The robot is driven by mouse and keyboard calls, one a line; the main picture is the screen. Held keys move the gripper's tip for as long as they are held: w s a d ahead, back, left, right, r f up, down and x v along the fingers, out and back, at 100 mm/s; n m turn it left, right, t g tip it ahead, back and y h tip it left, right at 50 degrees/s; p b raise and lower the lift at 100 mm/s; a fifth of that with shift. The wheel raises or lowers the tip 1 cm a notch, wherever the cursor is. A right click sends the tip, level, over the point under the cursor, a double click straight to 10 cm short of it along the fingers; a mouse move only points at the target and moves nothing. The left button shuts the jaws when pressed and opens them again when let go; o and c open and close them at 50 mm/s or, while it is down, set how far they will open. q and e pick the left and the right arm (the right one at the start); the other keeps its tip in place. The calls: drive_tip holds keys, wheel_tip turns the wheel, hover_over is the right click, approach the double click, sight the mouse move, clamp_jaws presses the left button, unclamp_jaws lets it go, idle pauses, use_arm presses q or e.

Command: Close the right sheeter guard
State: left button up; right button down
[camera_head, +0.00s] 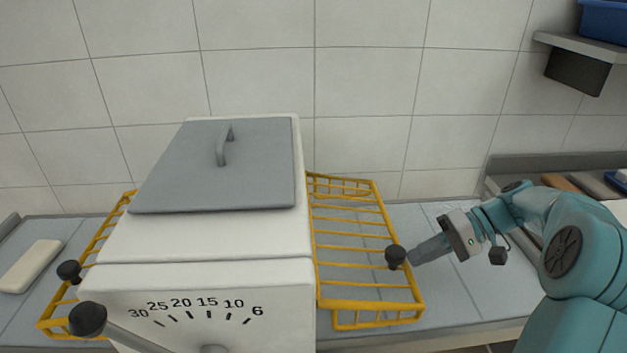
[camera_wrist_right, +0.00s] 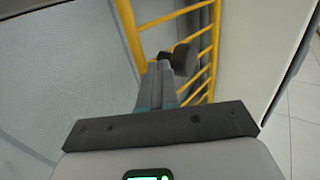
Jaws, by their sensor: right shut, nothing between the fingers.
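The right sheeter guard (camera_head: 362,254) is a yellow wire grid on the right side of the white sheeter (camera_head: 205,285). It reaches out over the grey belt and looks close to lying flat, with a slight tilt. A black knob (camera_head: 395,257) sits on its outer bar. My right gripper (camera_head: 413,257) is shut and empty, its fingertips right beside the knob. In the right wrist view the shut fingers (camera_wrist_right: 160,72) point at the knob (camera_wrist_right: 185,58) and the yellow bars (camera_wrist_right: 205,50); whether they touch the knob I cannot tell. My left gripper is out of view.
A left yellow guard (camera_head: 97,240) with its own knob (camera_head: 69,271) stands on the other side. A pale dough block (camera_head: 31,265) lies on the left belt. A dial lever with a black knob (camera_head: 88,319) sticks out in front. A shelf (camera_head: 585,45) hangs at upper right.

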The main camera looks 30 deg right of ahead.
sight(407, 271)
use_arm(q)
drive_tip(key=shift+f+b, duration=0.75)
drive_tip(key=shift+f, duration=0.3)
use_arm(e)
drive_tip(key=shift+f, duration=1.6)
drive_tip(key=shift+s, duration=0.1)
